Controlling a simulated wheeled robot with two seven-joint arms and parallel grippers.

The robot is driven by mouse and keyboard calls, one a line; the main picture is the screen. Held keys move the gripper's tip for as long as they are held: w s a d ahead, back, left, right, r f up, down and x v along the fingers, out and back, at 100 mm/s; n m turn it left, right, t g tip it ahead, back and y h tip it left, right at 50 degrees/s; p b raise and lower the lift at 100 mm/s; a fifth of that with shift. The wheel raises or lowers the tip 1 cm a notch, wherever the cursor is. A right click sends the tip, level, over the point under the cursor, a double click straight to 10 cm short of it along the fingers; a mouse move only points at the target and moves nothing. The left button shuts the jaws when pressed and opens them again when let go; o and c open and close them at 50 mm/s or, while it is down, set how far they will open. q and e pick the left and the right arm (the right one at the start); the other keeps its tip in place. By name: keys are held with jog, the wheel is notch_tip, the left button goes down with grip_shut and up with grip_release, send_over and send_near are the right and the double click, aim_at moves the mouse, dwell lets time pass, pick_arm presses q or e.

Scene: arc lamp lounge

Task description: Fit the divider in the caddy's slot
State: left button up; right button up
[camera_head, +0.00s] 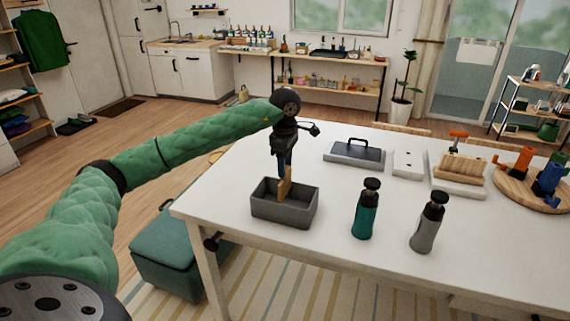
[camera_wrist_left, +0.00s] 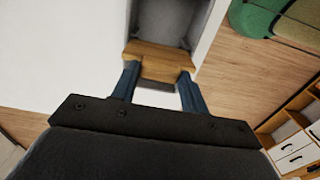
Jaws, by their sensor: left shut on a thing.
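The grey caddy (camera_head: 285,212) is an open rectangular box on the white table, near its left corner. My left gripper (camera_head: 286,172) points down over it, shut on the wooden divider (camera_head: 284,190). The divider is upright, and its lower part overlaps the caddy's opening. In the left wrist view, the divider (camera_wrist_left: 160,62) sits between the two blue fingers (camera_wrist_left: 160,78), with the caddy's grey inside (camera_wrist_left: 170,22) beyond it. The slot is hidden, and I cannot tell whether the divider's lower edge is in it. My right gripper is not in view.
A teal bottle (camera_head: 366,210) and a grey bottle (camera_head: 428,224) stand right of the caddy on the white table (camera_head: 330,255). A grey tray with a handle (camera_head: 355,152), a white plate (camera_head: 408,163), a wooden block (camera_head: 460,170) and a round board (camera_head: 515,188) lie farther back.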

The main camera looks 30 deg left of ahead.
aim_at(285, 179)
pick_arm(q)
jog(key=shift+f+b, duration=2.35)
jog(key=shift+f, duration=0.75)
jog(key=o, duration=1.3)
jog(key=shift+r, duration=0.1)
notch_tip(285, 179, up, 6)
jog(key=shift+r+b, duration=0.2)
jog(key=shift+b, duration=0.8)
jog(key=shift+r, duration=0.65)
